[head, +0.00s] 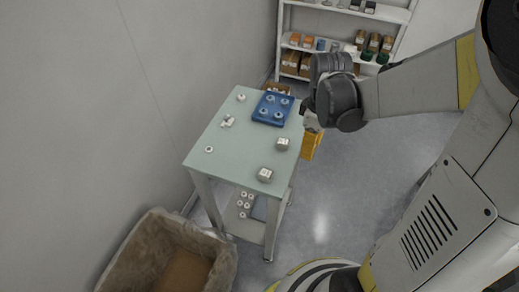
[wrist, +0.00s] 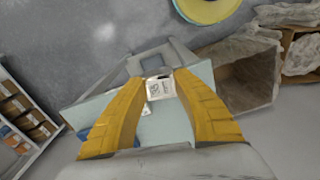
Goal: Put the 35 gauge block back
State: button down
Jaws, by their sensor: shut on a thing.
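My gripper (wrist: 160,83) is shut on a small pale gauge block (wrist: 159,90), held between its yellow fingertips. The block has dark marks on its face, too small to read. In the head view my gripper (head: 312,122) is at the right edge of the pale green table (head: 228,143), and the held block is hard to make out there. Two other pale blocks stand on the table's right side, one farther back (head: 282,143) and one near the front corner (head: 265,174). Their numbers cannot be read.
A blue tray (head: 259,116) with several white caps sits at the table's back. Loose white parts (head: 209,149) lie along the left side; the table's middle is clear.

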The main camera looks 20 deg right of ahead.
jog(key=shift+s+d+r+n, duration=0.15)
jog(key=shift+d+r+n, duration=0.15)
jog(key=shift+n, duration=0.5)
jog(key=shift+w+a+f, duration=0.2)
jog(key=shift+a+f, duration=0.05)
jog(key=shift+a, duration=0.1)
jog(key=b, duration=0.4)
send_over(273, 160)
notch_tip(273, 160, down, 6)
jog(key=shift+f, duration=0.2)
jog(key=shift+f+b, duration=1.1)
jog(key=shift+f, duration=0.9)
jog(key=shift+f, duration=0.1)
jog(key=c, duration=1.1)
grip_release()
jog(key=shift+o, duration=0.2)
